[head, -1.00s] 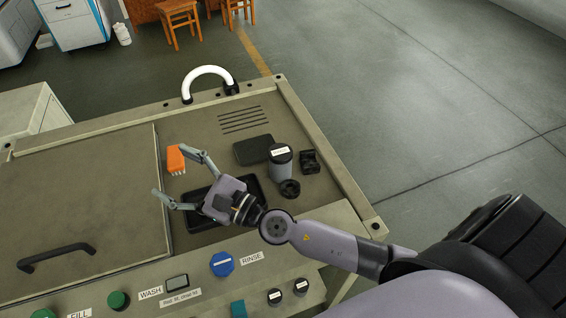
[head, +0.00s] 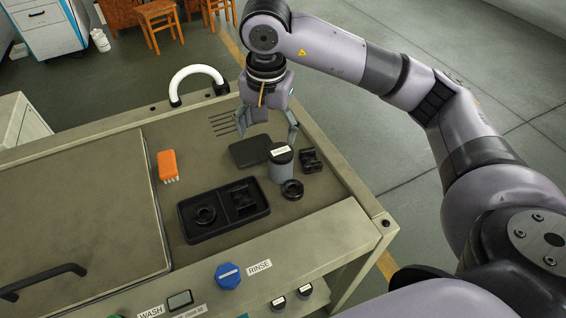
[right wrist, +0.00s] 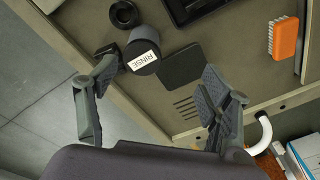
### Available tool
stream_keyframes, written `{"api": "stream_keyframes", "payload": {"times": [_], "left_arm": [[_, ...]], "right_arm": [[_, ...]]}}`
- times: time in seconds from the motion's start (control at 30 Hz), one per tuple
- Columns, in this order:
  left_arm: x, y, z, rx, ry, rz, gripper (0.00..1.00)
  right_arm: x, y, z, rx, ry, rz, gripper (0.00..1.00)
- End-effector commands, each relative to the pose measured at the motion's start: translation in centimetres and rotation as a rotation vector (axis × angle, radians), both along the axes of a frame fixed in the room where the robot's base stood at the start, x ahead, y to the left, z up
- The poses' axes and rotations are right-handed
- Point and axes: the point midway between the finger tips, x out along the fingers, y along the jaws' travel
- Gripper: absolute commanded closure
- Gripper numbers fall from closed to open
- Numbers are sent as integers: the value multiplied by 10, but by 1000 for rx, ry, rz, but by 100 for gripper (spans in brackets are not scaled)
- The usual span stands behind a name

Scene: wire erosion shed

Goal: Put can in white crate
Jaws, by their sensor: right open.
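The can is most likely the grey cylinder (head: 281,172) with a dark lid and a white label, upright on the machine top; in the right wrist view the grey cylinder (right wrist: 141,52) shows its label reading RINSE. My right gripper (head: 267,132) points down behind and above it, open and empty. In the right wrist view the fingers of my right gripper (right wrist: 158,78) are spread, with the cylinder near the left finger and not clearly between them. No white crate shows. My left gripper is not in view.
A black tray (head: 223,227) holds a dark ring and a dark block. Around the cylinder are a flat black block (head: 250,152), a black ring (head: 292,190) and a black notched part (head: 311,160). A white curved handle (head: 197,70) rises behind.

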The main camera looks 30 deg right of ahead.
Motion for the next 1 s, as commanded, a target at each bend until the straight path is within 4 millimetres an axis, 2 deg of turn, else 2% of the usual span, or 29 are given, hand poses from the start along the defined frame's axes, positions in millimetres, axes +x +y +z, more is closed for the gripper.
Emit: {"api": "stream_keyframes", "payload": {"times": [0.03, 0.1, 0.23, 0.37, 0.7, 1.0], "left_arm": [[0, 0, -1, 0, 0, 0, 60], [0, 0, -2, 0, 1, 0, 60], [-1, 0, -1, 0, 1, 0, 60], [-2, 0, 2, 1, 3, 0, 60], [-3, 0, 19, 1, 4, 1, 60], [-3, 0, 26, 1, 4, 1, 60]], "right_arm": [[0, -11, 7, -41, -2, -13, 27], [-1, -21, 12, -78, 2, -25, 27], [-2, -26, 5, -95, 7, -30, 27], [-1, -29, -17, -94, 11, -31, 27], [7, -36, -86, -93, 9, -29, 27], [10, -37, -111, -91, 7, -29, 27]]}}
